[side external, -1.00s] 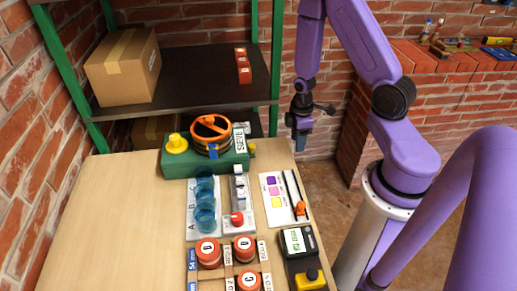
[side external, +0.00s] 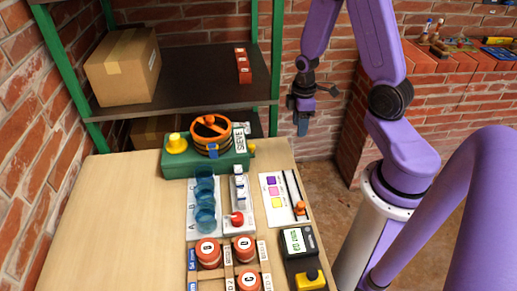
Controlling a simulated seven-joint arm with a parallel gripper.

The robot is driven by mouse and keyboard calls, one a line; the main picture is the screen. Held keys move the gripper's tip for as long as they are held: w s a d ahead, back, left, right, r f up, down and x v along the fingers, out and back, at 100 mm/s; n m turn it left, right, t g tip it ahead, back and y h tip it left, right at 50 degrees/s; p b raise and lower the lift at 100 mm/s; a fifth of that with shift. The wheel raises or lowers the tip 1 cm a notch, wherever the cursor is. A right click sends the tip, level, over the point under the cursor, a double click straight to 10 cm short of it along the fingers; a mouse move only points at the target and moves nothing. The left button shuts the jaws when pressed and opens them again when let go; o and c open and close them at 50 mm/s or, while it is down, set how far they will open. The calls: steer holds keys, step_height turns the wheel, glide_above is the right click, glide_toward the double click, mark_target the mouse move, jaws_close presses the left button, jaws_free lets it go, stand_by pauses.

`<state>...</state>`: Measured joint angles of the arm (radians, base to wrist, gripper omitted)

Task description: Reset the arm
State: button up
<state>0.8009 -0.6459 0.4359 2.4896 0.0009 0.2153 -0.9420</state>
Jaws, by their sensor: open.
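My gripper (side external: 302,122) hangs in the air to the right of the shelf, beyond the table's far right corner. It is open and points down, with nothing visible in it. It is apart from the table and from everything on it. The gap between its fingers is hard to see at this size.
The wooden table (side external: 95,225) holds a green sieve machine (side external: 185,163), blue cups (side external: 205,218), red-lidded jars (side external: 208,252), a card with a slider (side external: 277,199) and a black-yellow meter (side external: 301,255). A shelf (side external: 190,80) carries a cardboard box (side external: 124,66) and red blocks (side external: 243,66). The table's left side is clear.

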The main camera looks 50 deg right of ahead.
steer(key=shift+r, duration=0.35)
